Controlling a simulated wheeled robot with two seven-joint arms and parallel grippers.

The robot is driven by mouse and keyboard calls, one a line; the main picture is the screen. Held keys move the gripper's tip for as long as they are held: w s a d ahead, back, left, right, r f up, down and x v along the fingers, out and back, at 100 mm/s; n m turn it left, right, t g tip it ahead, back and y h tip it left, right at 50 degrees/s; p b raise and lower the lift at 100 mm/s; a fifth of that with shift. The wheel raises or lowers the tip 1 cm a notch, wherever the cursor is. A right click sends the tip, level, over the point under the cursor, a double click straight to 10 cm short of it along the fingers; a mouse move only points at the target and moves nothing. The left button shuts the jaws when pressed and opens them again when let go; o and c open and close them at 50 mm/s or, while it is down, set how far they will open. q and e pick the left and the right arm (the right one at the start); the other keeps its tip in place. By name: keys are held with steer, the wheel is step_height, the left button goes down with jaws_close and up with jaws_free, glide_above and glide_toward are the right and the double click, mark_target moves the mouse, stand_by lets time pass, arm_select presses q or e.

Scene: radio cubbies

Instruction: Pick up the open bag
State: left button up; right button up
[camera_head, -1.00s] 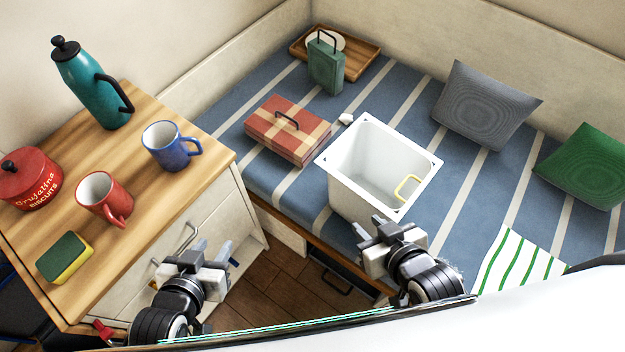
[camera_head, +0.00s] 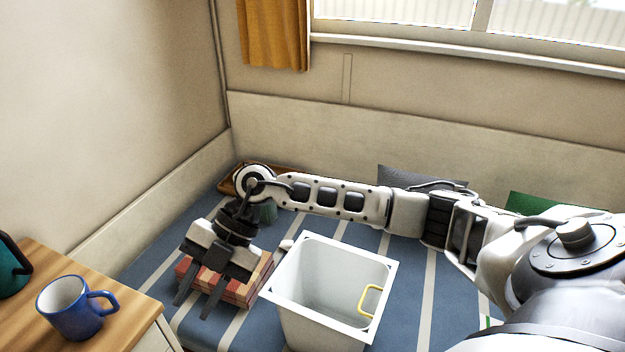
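A white open-topped container (camera_head: 280,298) with a yellow handle on its inner right side stands on the striped bed; nothing else in view looks like an open bag. A red and tan plaid case (camera_head: 243,291) lies on the bed to its left. My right gripper (camera_head: 189,308) hangs pointing down over the left part of the case, fingers apart and empty. It hides much of the case, including its handle. I cannot tell whether a fingertip touches the case. My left gripper is out of view.
My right arm crosses the bed and partly hides a green box (camera_head: 267,213), a wooden tray (camera_head: 227,186), a grey cushion (camera_head: 420,179) and a green cushion (camera_head: 530,203). A small white object (camera_head: 287,244) lies by the container. A blue mug (camera_head: 68,318) stands on the wooden counter (camera_head: 110,282).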

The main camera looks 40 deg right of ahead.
steer(key=w+d+f+m+h, duration=0.1)
steer(key=w+d+h, duration=0.25)
steer(key=d, duration=0.45)
step_height(320, 180, up, 2)
steer(key=m+t+h+b, duration=0.1)
steer(key=m+h+b, duration=0.1)
steer(key=m+h, duration=0.3)
glide_above(288, 263)
steer(key=a, duration=0.1)
steer(key=n, duration=0.1)
steer(key=shift+h, duration=0.55)
steer(key=f, duration=0.9)
steer(key=shift+d+f, duration=0.25)
steer(key=shift+d, duration=0.1)
steer(key=shift+d+f+b, duration=0.2)
steer(key=shift+f+b, duration=0.25)
steer(key=shift+f, duration=2.5)
jaws_close()
